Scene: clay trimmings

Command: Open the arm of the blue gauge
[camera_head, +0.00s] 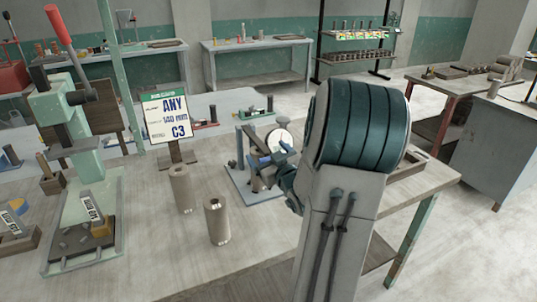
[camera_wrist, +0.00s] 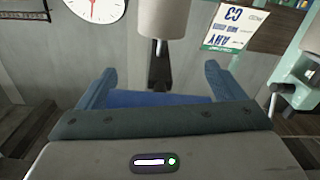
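The blue gauge stands on the table, right of centre in the head view. It has a flat blue base (camera_head: 240,184), an upright post and a round white dial (camera_head: 280,141). My gripper (camera_head: 268,172) is right at the gauge and covers part of it. In the wrist view my gripper (camera_wrist: 160,82) is open, its two blue fingers wide apart. A pale cylinder on a dark stem (camera_wrist: 160,66) shows beyond the gap between them. A white dial with a red hand (camera_wrist: 98,6) is at the top left. I cannot tell whether a finger touches the gauge or how its arm stands.
Two grey-brown cylinders (camera_head: 217,222) (camera_head: 181,190) stand left of the gauge. A sign reading "ANY 140 mm C3" (camera_head: 167,116) stands behind them. A green press with a red lever (camera_head: 85,160) is at the left. The table front (camera_head: 170,262) is clear.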

